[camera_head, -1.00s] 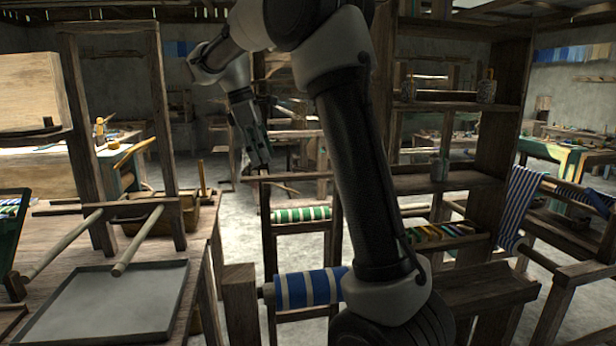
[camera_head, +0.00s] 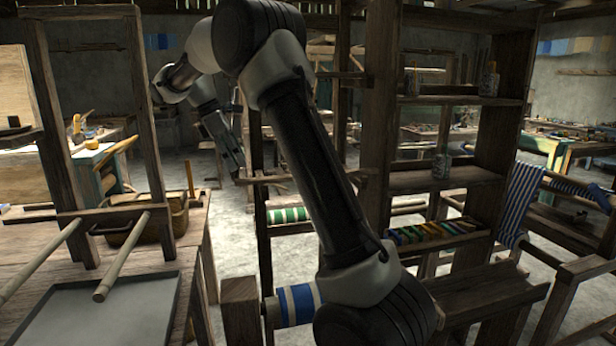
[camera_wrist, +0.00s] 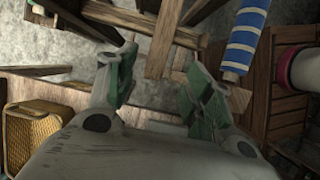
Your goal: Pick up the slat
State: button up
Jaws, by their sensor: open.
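My gripper (camera_head: 236,166) hangs at the end of my arm, left of the middle in the head view, beside the top of a wooden loom frame. In the wrist view, my gripper (camera_wrist: 165,88) has its two green-padded fingers apart, with nothing held between them. A narrow wooden bar (camera_wrist: 164,42) runs up the picture beyond the gap between the fingertips. A thin wooden piece (camera_head: 290,178) lies level across the loom frame top, right of my gripper. I cannot tell for certain which piece is the slat.
A blue-striped cloth roll (camera_wrist: 244,40) lies right of the fingers. A wicker basket (camera_wrist: 35,122) is at left. The workbench holds a grey tray (camera_head: 100,318) and an upright wooden frame (camera_head: 48,120). A wooden shelf unit (camera_head: 450,181) stands at right.

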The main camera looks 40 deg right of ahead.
aim_at(248, 179)
jog(key=x, duration=0.6)
jog(key=shift+w+d, duration=0.15)
jog(key=shift+r, duration=0.1)
jog(key=c, duration=1.1)
jog(key=shift+c, duration=0.2)
